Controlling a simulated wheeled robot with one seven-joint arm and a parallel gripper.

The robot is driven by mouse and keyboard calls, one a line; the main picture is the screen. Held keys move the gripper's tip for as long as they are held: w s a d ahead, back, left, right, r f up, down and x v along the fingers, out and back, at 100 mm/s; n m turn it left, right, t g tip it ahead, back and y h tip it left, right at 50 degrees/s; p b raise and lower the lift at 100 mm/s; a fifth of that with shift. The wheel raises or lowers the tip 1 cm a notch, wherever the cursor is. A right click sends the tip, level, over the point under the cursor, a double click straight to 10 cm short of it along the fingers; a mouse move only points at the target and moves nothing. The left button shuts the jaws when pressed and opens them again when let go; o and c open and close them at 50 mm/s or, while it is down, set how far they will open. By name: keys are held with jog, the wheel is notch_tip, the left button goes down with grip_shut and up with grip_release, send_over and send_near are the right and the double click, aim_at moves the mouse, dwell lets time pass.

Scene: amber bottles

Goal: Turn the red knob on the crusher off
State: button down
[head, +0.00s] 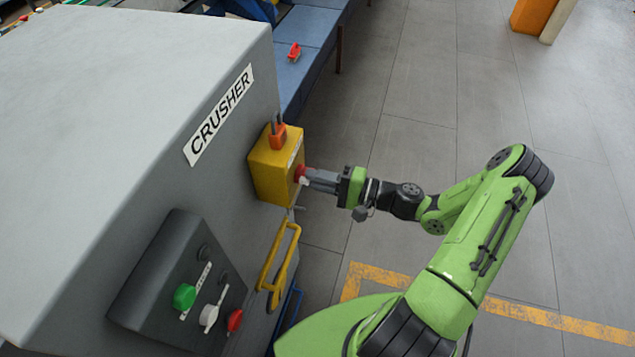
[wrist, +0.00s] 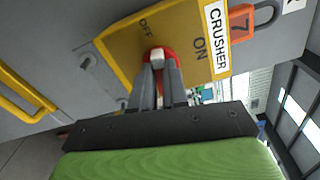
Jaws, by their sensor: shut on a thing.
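The crusher (head: 120,90) is a large grey machine at the left of the head view. A yellow switch box (head: 265,178) is fixed to its side. The red knob (head: 299,173) is on the box's front, and it also shows in the wrist view (wrist: 172,58), on a panel marked OFF and ON. My gripper (head: 308,177) reaches the knob from the right. In the wrist view its two fingers (wrist: 159,68) are shut on the knob's pale grip bar. The fingers cover the lower part of the knob.
An orange padlock (head: 277,136) sits on top of the yellow box. Below are a yellow handle (head: 278,262) and a dark panel (head: 165,270) with green, white and red knobs. A blue bench (head: 310,30) stands behind.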

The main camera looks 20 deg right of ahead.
jog(key=shift+f+n+b, duration=0.15)
jog(key=shift+n+b, duration=0.5)
jog(key=shift+n, duration=0.45)
jog(key=c, duration=1.1)
grip_release()
jog(key=shift+c, duration=0.2)
jog(key=v, duration=1.5)
jog(key=shift+s+d, duration=0.25)
jog(key=shift+d, duration=0.1)
